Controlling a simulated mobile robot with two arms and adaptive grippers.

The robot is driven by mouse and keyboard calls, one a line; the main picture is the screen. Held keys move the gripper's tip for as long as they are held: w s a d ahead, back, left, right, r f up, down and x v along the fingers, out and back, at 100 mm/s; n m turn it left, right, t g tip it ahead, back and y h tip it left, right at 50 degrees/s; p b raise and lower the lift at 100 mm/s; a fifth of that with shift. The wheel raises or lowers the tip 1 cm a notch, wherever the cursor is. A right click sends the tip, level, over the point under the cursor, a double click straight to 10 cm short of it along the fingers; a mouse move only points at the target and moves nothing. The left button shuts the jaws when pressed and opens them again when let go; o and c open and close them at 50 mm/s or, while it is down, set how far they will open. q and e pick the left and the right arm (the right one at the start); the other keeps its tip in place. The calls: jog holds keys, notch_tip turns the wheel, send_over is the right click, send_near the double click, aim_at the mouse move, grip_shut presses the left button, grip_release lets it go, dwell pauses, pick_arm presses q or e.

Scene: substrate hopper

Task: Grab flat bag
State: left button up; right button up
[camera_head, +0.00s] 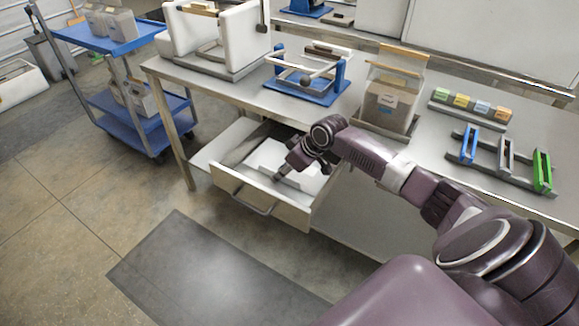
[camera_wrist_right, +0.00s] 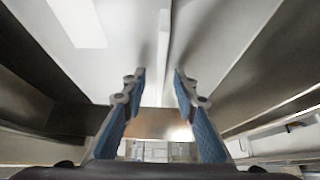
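White flat bags (camera_head: 266,156) lie in the pulled-out drawer (camera_head: 228,184) under the workbench. My right gripper (camera_head: 279,176) reaches down into this drawer, over the white bags; its arm comes in from the right and hides part of them. In the right wrist view, the two blue-padded fingers of the right gripper (camera_wrist_right: 158,76) are apart with nothing between them. Pale bag surfaces (camera_wrist_right: 115,45) lie beyond the fingertips; I cannot tell whether the tips touch them. My left gripper is not in view.
The steel workbench (camera_head: 455,183) carries a blue stand (camera_head: 307,90), a brown bag in a holder (camera_head: 388,108), colored blocks (camera_head: 461,100) and a rack of colored clips (camera_head: 505,160). A blue cart (camera_head: 110,42) stands at left. A dark mat (camera_head: 205,275) covers floor before the drawer.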

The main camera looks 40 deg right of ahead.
jog(key=shift+c, duration=0.4)
grip_shut()
